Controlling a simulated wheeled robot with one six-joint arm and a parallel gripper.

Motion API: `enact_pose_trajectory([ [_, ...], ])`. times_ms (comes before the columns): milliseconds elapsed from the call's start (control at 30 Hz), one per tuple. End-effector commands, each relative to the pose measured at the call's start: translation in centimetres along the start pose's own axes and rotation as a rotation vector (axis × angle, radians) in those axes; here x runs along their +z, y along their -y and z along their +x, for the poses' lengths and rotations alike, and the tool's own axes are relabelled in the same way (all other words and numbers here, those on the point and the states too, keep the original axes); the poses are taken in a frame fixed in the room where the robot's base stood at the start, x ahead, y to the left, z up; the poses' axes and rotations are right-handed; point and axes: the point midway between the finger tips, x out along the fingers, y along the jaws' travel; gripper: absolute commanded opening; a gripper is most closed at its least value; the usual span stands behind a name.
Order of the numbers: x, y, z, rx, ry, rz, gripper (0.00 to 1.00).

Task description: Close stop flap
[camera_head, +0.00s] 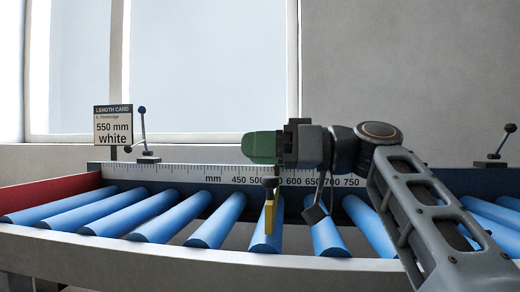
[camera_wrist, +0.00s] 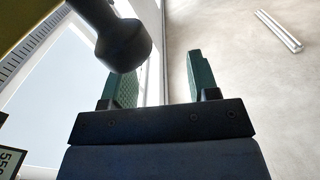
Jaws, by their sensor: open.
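The stop flap (camera_head: 269,219) is a narrow yellow piece with a dark knob (camera_head: 270,182) on top, in front of the ruler near the 550 mark. It looks upright in the head view; I cannot tell its tilt in depth. My gripper (camera_head: 262,147) has green fingers just above the knob. In the wrist view my gripper (camera_wrist: 158,68) is open with nothing between the fingers. The dark knob (camera_wrist: 122,42) looms close there, covering the left fingertip, and a yellowish part of the flap (camera_wrist: 25,20) fills the top left corner. No contact is clear.
Blue rollers (camera_head: 140,214) span the table between a pale front rail (camera_head: 160,253) and the millimetre ruler (camera_head: 190,175). A red side panel (camera_head: 50,192) is at left. Clamp levers (camera_head: 143,135) and (camera_head: 500,142) stand behind. The length card (camera_head: 113,125) reads 550 mm white.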

Motion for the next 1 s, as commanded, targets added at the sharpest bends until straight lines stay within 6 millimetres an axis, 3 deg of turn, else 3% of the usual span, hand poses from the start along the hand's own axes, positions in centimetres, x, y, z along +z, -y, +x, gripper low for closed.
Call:
enact_pose_trajectory([
  [200,0.0,0.0,-0.2,0.001,0.0,0.001,0.55],
  [333,-0.1,-0.1,-1.3,0.004,-0.001,0.002,0.55],
  [800,-0.2,-0.1,-10.3,0.006,-0.002,0.002,0.55],
  [1000,-0.1,0.0,-12.7,0.002,0.0,0.001,0.55],
])
